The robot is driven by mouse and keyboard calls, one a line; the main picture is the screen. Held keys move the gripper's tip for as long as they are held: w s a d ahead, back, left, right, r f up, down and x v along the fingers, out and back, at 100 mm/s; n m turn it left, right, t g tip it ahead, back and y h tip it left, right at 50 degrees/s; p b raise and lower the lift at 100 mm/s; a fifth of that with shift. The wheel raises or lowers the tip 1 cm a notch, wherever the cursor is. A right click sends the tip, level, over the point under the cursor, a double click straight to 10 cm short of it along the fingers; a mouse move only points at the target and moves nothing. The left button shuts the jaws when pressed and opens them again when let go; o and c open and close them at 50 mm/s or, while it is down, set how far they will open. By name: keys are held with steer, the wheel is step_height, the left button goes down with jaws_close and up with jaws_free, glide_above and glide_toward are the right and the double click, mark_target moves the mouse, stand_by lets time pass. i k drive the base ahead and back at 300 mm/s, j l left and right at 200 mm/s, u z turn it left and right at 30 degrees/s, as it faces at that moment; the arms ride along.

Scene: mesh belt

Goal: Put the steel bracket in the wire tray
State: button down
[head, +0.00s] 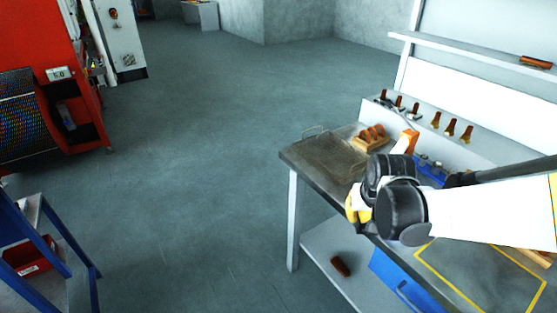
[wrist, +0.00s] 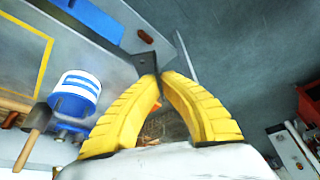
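The wire tray (head: 325,158), a shallow mesh tray with a wire handle, lies at the far left end of the workbench. In the wrist view, part of a brownish mesh surface, seemingly the tray (wrist: 172,128), shows between my fingers. My gripper (wrist: 157,82) has its yellow fingers closed in at the tips on a small dark grey angled piece, which looks like the steel bracket (wrist: 148,62). In the head view my gripper (head: 358,205) is over the bench's front edge, just right of and nearer than the tray. The bracket is hidden there by my wrist.
A wooden block with brown-handled pieces (head: 371,137) stands right behind the tray. Tools hang along the back ledge (head: 450,127). A blue-and-white cylinder (wrist: 75,95) shows in the wrist view. A yellow-outlined mat (head: 480,280) lies at the right. The floor left of the bench is clear.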

mark_target(333, 158)
steer(key=u, duration=0.45)
steer(key=i+j+u, duration=0.1)
steer(key=u, duration=0.35)
steer(key=i+u, duration=0.1)
steer(key=u, duration=0.3)
steer(key=i+j+z, duration=0.1)
steer(key=i+z, duration=0.25)
steer(key=i, duration=0.25)
steer(key=i+z, duration=0.15)
steer(key=z, duration=0.25)
steer(key=i+z, duration=0.2)
steer(key=z, duration=0.2)
steer(key=i+z, duration=0.15)
steer(key=z, duration=0.25)
steer(key=i+j+z, duration=0.1)
steer(key=z, duration=0.3)
steer(key=i, duration=0.1)
